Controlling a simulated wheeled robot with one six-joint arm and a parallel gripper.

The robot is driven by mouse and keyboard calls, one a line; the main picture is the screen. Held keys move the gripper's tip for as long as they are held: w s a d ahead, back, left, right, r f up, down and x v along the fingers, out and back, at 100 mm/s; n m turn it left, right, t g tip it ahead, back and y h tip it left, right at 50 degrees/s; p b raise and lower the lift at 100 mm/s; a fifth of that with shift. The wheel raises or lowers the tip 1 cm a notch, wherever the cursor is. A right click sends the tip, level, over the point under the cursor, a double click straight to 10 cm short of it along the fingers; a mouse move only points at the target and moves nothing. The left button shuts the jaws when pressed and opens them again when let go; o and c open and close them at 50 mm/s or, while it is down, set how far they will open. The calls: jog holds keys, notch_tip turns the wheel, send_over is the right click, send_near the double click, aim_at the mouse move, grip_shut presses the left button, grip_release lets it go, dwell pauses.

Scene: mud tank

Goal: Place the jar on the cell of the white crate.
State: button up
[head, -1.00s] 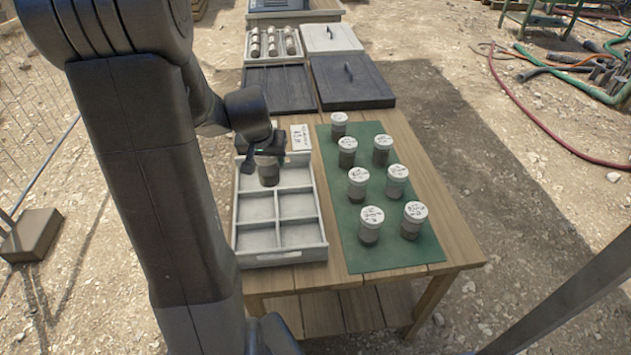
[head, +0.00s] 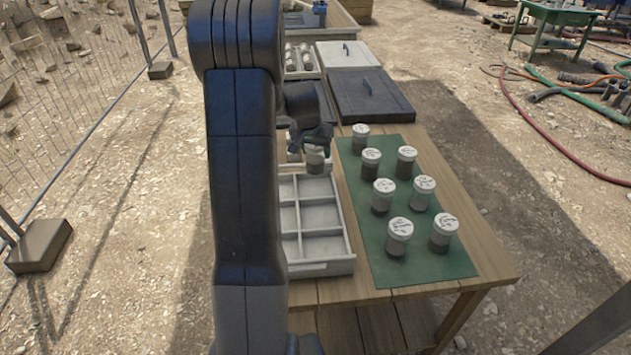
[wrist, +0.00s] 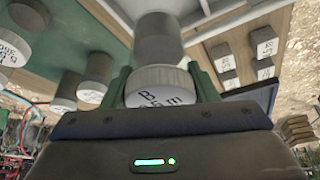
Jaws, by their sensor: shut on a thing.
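My gripper (head: 311,146) is shut on a grey jar (head: 315,162) with a pale lid. In the wrist view the green fingers grip the jar at its lid (wrist: 160,85), whose top bears dark writing, and its body points away from the camera. In the head view the jar appears upright over the back right part of the white crate (head: 322,268). Its height above the cells is hard to tell. The crate's visible front cells are empty. My arm hides its left side. Part of the crate shows beyond the jar in the wrist view.
A green mat (head: 430,270) right of the crate holds several similar lidded jars (head: 398,236). Behind are a dark lid panel (head: 368,100), a white lid panel (head: 346,53) and a tray with cylinders. The wooden table's (head: 490,265) right edge is bare.

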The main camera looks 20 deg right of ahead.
aim_at(312, 155)
jog(key=shift+f, duration=3.65)
jog(key=shift+f, duration=0.1)
jog(key=o, duration=1.3)
jog(key=shift+o, duration=0.2)
jog(key=shift+r, duration=0.25)
jog(key=v, duration=1.1)
jog(key=shift+s+a+r, duration=0.1)
jog(key=shift+s+r, duration=0.1)
jog(key=shift+r, duration=0.1)
